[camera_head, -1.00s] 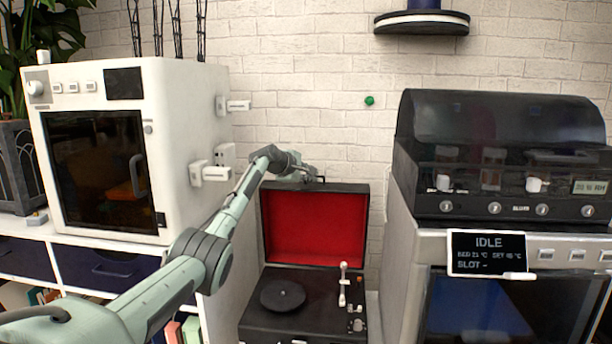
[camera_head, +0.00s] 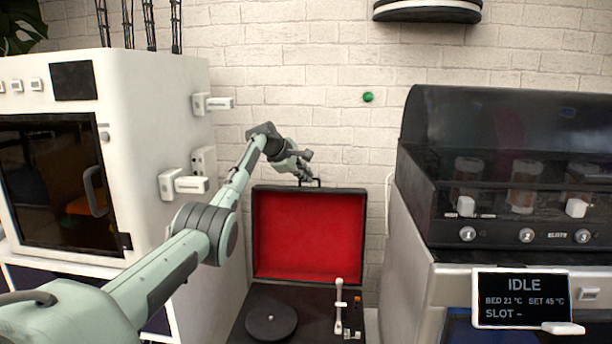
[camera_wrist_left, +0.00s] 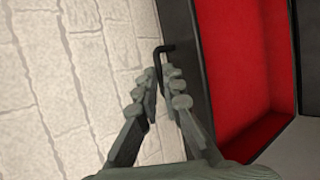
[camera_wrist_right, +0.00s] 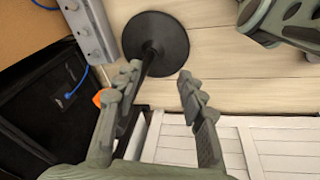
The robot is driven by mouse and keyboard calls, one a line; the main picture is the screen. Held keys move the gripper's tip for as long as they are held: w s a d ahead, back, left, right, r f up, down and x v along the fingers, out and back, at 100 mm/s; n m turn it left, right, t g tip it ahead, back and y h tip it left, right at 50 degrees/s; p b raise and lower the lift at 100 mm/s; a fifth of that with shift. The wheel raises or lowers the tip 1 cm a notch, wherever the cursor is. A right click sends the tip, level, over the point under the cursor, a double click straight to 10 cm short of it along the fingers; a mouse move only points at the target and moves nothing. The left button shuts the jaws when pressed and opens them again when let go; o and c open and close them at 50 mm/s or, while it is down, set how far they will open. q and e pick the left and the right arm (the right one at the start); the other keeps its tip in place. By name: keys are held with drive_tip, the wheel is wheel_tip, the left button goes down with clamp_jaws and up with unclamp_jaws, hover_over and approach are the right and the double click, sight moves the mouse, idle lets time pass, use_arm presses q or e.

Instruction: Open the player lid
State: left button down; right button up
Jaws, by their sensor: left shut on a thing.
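The record player is a black case with a dark turntable (camera_head: 271,319) and a pale tonearm (camera_head: 339,305). Its lid (camera_head: 307,235), lined in red, stands raised and upright against the brick wall side. A black handle (camera_head: 310,182) sits on the lid's top edge. My left gripper (camera_head: 304,176) is at that handle. In the left wrist view, the left gripper's fingers (camera_wrist_left: 162,75) are closed around the handle (camera_wrist_left: 160,52), beside the lid's red lining (camera_wrist_left: 240,70). My right gripper (camera_wrist_right: 155,80) is open and empty in the right wrist view.
A white printer-like cabinet (camera_head: 165,95) with a dark door stands at left. A grey machine with a dark hood (camera_head: 500,150) and an IDLE screen (camera_head: 521,298) stands at right. In the right wrist view, a black round-based stand (camera_wrist_right: 155,43) is near the right fingers.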

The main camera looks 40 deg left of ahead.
use_arm(q)
drive_tip(key=shift+w+a+r, duration=0.15)
drive_tip(key=shift+r, duration=0.65)
drive_tip(key=c, duration=1.7)
unclamp_jaws()
drive_tip(key=shift+f, duration=0.3)
drive_tip(key=v, duration=1.2)
